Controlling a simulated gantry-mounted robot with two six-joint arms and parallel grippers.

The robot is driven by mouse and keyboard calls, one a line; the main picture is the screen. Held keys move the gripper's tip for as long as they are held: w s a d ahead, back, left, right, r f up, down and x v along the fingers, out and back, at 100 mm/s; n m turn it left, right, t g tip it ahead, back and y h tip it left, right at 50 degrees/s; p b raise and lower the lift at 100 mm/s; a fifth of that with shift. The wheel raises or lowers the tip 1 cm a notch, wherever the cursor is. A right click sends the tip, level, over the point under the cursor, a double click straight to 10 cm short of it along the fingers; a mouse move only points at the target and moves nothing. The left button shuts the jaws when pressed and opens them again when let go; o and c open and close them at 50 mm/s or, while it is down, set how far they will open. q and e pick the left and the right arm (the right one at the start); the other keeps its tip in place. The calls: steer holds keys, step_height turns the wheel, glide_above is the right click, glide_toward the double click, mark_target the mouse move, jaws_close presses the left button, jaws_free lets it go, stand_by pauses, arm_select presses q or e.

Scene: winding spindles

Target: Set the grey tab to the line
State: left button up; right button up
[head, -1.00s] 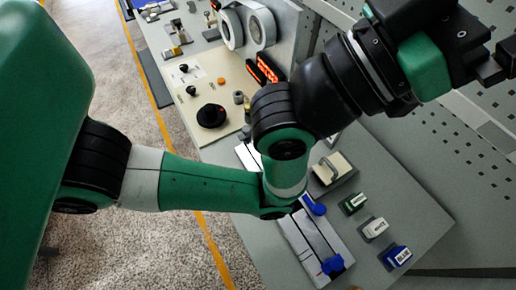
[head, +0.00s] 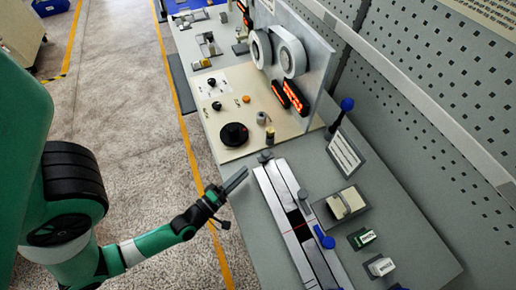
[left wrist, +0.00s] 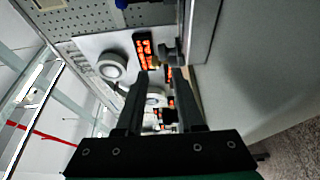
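A long pale grey rail unit (head: 278,200) with a dark slot lies on the bench in the head view. A small grey tab (head: 265,157) stands at its far end. My left gripper (head: 240,176) is left of the rail's far end, apart from the tab. In the left wrist view its two fingers (left wrist: 160,74) are parted with nothing between them, and the grey tab (left wrist: 171,53) shows beyond the tips. My right gripper is not in view.
A beige panel (head: 225,120) with a black dial (head: 234,135) lies beyond the rail. Two white reels (head: 275,50) and red displays (head: 290,95) stand behind. A beige block (head: 346,203) and small labelled blocks (head: 362,238) sit to the right. A perforated wall borders the bench.

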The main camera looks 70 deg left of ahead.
mark_target(266, 152)
arm_select(q)
steer(key=x, duration=0.7)
steer(key=b+x, duration=0.1)
steer(key=x, duration=0.3)
steer(key=shift+w+a+f, duration=0.15)
steer(key=shift+w+f, duration=0.2)
steer(key=shift+f, duration=0.05)
jaws_close()
stand_by(0.9)
